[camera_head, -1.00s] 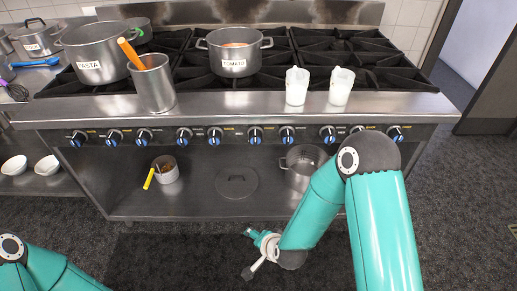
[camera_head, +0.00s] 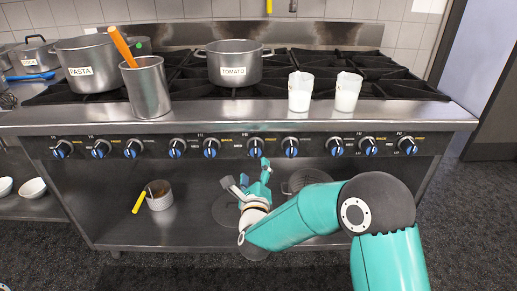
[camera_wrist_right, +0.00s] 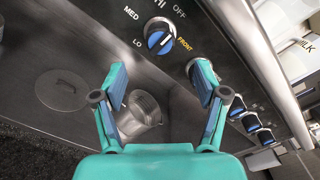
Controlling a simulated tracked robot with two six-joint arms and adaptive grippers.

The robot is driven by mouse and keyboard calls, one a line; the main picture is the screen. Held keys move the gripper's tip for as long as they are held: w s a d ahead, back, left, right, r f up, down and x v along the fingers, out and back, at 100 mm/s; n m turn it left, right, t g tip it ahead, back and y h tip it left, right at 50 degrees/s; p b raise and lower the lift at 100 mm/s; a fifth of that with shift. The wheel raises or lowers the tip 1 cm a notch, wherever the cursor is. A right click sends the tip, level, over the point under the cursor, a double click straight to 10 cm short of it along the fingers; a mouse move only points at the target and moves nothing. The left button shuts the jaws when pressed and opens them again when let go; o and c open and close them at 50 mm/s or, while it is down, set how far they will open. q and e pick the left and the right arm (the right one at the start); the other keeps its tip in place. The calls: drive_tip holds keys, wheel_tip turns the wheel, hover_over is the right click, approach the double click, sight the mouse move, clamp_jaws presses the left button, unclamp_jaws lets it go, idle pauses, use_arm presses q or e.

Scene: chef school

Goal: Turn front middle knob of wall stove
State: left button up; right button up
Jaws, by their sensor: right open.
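The wall stove (camera_head: 300,112) has a row of black knobs with blue fronts along its front panel. My right gripper (camera_head: 247,175) is open and empty, just below the middle of that row, under a knob (camera_head: 255,147). In the right wrist view, my open right gripper (camera_wrist_right: 160,78) faces a knob (camera_wrist_right: 160,38) with LO, MED, OFF and FRONT printed around it. That knob lies beyond and between the fingers, apart from them. The right finger partly hides a neighbouring knob. I cannot tell which printed label belongs to which knob in the head view. My left gripper is out of view.
On the stove top stand a PASTA pot (camera_head: 87,68), a TOMATO pot (camera_head: 234,66), a steel container (camera_head: 147,90) with an orange-handled utensil, and two white jugs (camera_head: 300,92).

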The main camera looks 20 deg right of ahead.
sight(255, 153)
drive_tip(key=x, duration=1.1)
drive_tip(key=shift+w+d+f+p, duration=0.1)
drive_tip(key=shift+p, duration=0.3)
